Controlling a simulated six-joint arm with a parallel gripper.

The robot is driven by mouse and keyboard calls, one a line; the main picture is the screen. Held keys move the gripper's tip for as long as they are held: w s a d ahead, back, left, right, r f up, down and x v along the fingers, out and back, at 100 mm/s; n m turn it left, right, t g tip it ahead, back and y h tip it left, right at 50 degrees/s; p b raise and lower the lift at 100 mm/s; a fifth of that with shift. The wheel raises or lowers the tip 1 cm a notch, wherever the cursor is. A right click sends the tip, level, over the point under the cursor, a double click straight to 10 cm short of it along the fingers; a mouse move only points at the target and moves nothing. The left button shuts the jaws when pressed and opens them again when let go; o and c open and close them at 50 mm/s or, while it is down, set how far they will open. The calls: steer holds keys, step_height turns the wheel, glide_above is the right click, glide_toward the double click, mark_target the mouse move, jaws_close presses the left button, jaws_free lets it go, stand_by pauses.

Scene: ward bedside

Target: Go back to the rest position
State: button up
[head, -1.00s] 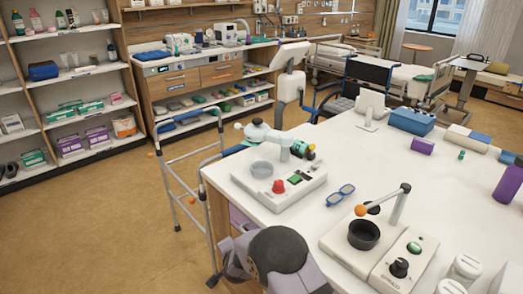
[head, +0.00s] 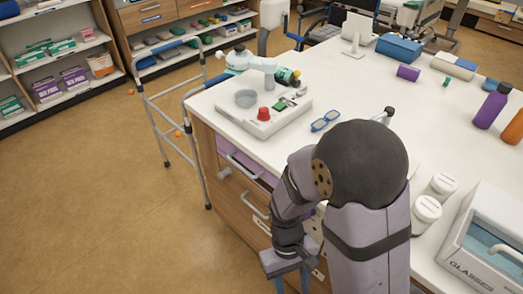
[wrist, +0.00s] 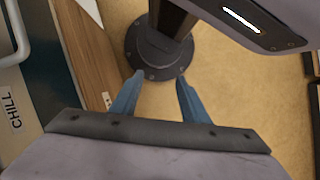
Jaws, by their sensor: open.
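My gripper (head: 292,283) is at the bottom of the head view, low in front of the drawer unit and partly cut off by the frame edge. In the wrist view my gripper (wrist: 158,82) shows two blue fingers spread apart with nothing between them. It points down toward the tan floor and my own round base. My arm is folded, and its dark round joint covers part of the white tabletop (head: 370,95) in the head view.
The drawer unit (head: 232,200) with metal handles stands close beside my gripper. A glasses case box (head: 490,245), white-lidded jars (head: 427,210) and blue glasses (head: 325,121) are on the tabletop. A walker (head: 165,105) stands at the left. Floor at the lower left is clear.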

steer(key=w+d+r+m+t+y, duration=0.1)
steer(key=w+d+r+m+t, duration=0.3)
steer(key=w+d+r, duration=0.4)
step_height(320, 180, up, 13)
steer(key=s+a+p, duration=0.1)
steer(key=s+p, duration=0.1)
steer(key=p, duration=1)
steer(key=shift+s+r, duration=0.15)
steer(key=shift+s, duration=0.1)
